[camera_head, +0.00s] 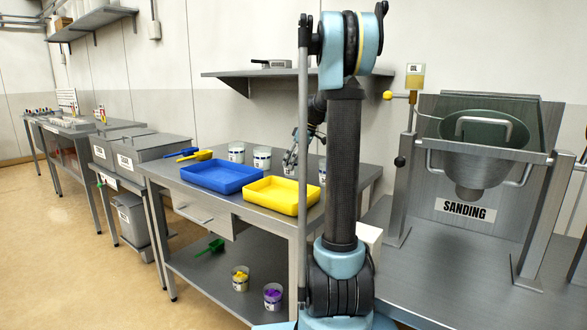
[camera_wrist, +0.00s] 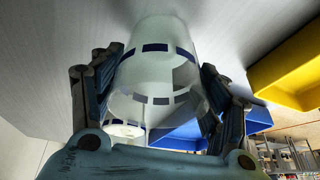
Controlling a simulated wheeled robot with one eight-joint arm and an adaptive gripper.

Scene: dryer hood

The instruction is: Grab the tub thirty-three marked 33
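Several white tubs with dark blue marks stand at the back of the metal table, among them one at the left (camera_head: 236,152) and one beside it (camera_head: 262,158). No number 33 can be read on any of them. My gripper (camera_head: 291,157) is low over the table at the tub row. In the wrist view, a white tub (camera_wrist: 157,62) stands between the two fingers of my gripper (camera_wrist: 160,72), one finger on each side, close to its walls. Whether the fingers press on it cannot be told. Another tub (camera_wrist: 125,131) shows partly behind it.
A blue tray (camera_head: 222,178) and a yellow tray (camera_head: 280,196) lie in front of the tubs. Blue and yellow scoops (camera_head: 196,154) lie at the left. A wall shelf (camera_head: 240,73) hangs above. The sanding stand (camera_head: 480,160) is at the right.

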